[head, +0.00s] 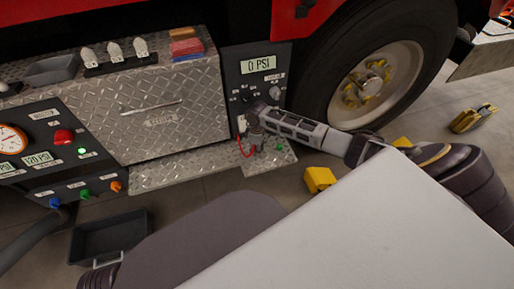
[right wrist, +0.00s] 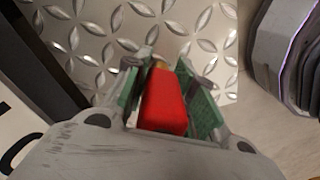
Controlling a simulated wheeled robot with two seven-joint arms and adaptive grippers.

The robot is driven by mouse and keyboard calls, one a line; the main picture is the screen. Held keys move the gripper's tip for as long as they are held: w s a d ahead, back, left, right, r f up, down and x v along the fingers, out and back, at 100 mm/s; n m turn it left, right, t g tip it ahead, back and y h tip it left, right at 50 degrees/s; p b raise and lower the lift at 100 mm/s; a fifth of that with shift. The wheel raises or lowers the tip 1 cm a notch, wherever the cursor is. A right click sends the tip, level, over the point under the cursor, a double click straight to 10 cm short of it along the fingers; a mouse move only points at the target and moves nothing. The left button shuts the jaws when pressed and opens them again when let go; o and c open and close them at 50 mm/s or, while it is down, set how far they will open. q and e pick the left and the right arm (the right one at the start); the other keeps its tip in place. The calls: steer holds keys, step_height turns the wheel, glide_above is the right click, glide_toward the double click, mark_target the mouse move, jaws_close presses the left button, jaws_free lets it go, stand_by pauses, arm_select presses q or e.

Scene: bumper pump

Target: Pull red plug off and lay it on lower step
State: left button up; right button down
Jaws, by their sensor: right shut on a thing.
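My right gripper (head: 256,136) reaches in from the right, low in front of the dark panel with the "0 PSI" display (head: 258,64). In the right wrist view the red plug (right wrist: 166,103) lies between the green-padded fingers, and the gripper is shut on it. The lower step (head: 180,170) is a diamond-plate ledge below the panel. It also shows behind the fingers in the right wrist view (right wrist: 90,28). My left gripper is not in view.
Yellow blocks (head: 319,180) and a dark bin (head: 105,238) are on the floor. The step's left part is bare.

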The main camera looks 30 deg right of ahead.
steer(key=shift+f, duration=0.15)
steer(key=c, duration=1.1)
jaws_free()
steer(key=shift+r, duration=6)
